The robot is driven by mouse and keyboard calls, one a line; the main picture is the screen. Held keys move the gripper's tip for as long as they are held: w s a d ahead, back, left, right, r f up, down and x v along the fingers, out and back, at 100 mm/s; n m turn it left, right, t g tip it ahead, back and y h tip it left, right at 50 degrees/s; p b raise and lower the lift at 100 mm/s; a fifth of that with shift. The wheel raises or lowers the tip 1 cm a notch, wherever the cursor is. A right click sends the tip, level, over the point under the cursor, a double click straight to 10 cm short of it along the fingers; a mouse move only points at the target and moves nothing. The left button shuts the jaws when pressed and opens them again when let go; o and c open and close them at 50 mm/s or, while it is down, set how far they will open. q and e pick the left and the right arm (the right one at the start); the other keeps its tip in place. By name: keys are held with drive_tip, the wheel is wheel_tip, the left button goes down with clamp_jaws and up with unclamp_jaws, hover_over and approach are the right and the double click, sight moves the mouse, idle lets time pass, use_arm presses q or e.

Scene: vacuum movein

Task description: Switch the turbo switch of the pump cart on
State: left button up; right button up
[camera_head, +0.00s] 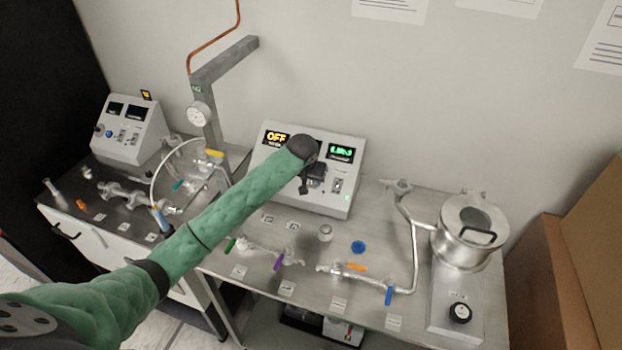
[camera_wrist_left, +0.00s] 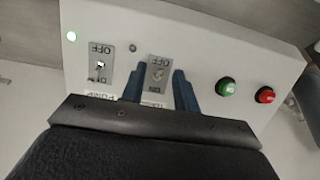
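The pump cart's light grey control box (camera_head: 270,155) stands at the back of the steel top. One display (camera_head: 277,138) reads OFF in yellow; another (camera_head: 341,152) shows green digits. My left gripper (camera_head: 308,186) is at the box front, partly hidden by my arm. In the left wrist view its two blue fingers (camera_wrist_left: 160,70) are open and apart, on either side of the turbo switch (camera_wrist_left: 157,75). The panel appears upside down there, and I cannot tell the lever's position or any contact. The pump switch (camera_wrist_left: 100,67) is left of the fingers. My right gripper is not in view.
A green button (camera_wrist_left: 226,87) and a red button (camera_wrist_left: 265,95) are right of the fingers. A second control box (camera_head: 128,130) stands at the left. A metal chamber (camera_head: 462,250) is at the right. Pipe fittings and labels lie on the steel top before the box.

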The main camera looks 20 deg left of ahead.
use_arm(q)
clamp_jaws()
drive_tip(key=shift+w+r, duration=0.1)
drive_tip(key=shift+w, duration=0.05)
drive_tip(key=shift+w+r+g, duration=0.1)
drive_tip(key=shift+g, duration=0.4)
drive_tip(key=g, duration=0.1)
drive_tip(key=w+g, duration=0.1)
drive_tip(key=g, duration=0.1)
drive_tip(key=shift+r, duration=0.35)
drive_tip(key=g, duration=0.1)
drive_tip(key=w+g, duration=0.1)
drive_tip(key=g, duration=0.2)
drive_tip(key=shift+w+r, duration=0.25)
drive_tip(key=shift+w, duration=0.1)
drive_tip(key=shift+w+g, duration=0.25)
drive_tip(key=shift+g, duration=0.55)
drive_tip(key=shift+f, duration=0.1)
